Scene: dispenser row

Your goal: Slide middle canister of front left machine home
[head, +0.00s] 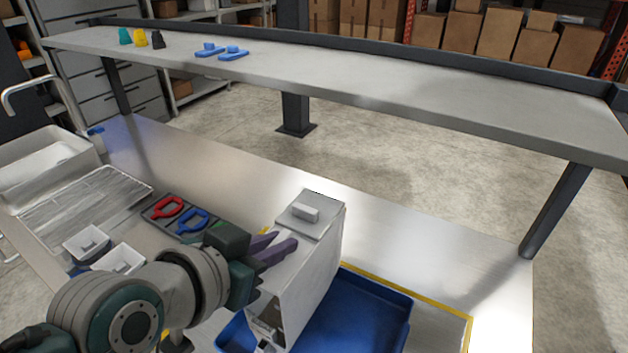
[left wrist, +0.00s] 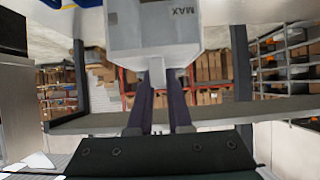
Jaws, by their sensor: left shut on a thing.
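A tall white box-shaped canister (head: 312,275) with a lid and a small raised knob stands at lower centre in the head view. In the left wrist view its pale grey body (left wrist: 155,28) bears the word MAX, inverted. My left gripper (head: 283,248) is at the canister's upper left side. In the left wrist view the gripper (left wrist: 160,85) is shut on a pale tab that projects from the canister. The gripper hides part of the near face. I cannot make out a separate machine or the slot around the canister. My right gripper is not in view.
A blue tray (head: 370,312) lies beside and under the canister, inside a yellow line. Left are a dark holder with red (head: 168,208) and blue (head: 192,222) handled tools, two white bins (head: 120,260) and a sink (head: 45,160). A raised shelf (head: 400,95) spans behind; the bench at right is clear.

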